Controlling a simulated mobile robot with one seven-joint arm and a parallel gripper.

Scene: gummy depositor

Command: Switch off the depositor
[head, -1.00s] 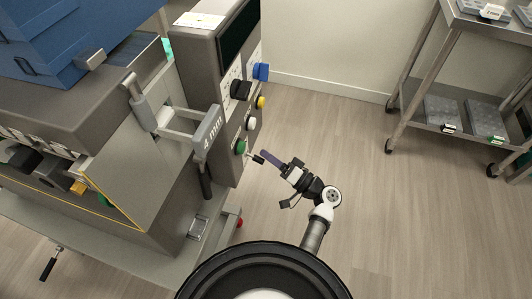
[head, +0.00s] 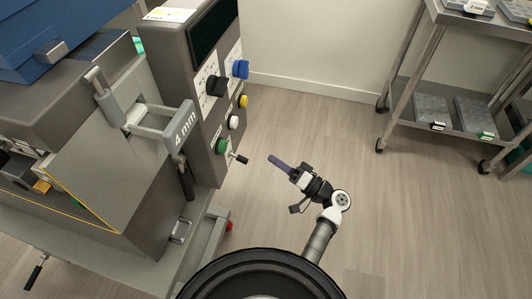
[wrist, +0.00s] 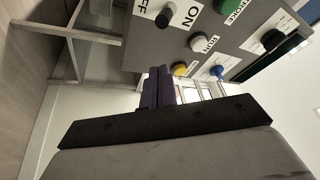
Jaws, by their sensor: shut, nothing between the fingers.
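The depositor is the grey machine (head: 160,40) at left in the head view, with a control panel on its right face. A small toggle switch (head: 238,158) with a black tip sticks out low on the panel, beside a green button (head: 221,146). In the wrist view the switch (wrist: 164,18) stands between the ON and OFF labels; I cannot tell which way it is set. My gripper (head: 272,158) is shut and empty, its purple fingers pointing at the switch with a clear gap. In the wrist view the fingers (wrist: 158,88) lie below the panel's buttons.
The panel also carries a white button (head: 233,122), a yellow button (head: 243,101), a black knob (head: 216,86) and a blue knob (head: 240,69). A metal cart (head: 410,90) with trays stands at right. The floor between is clear.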

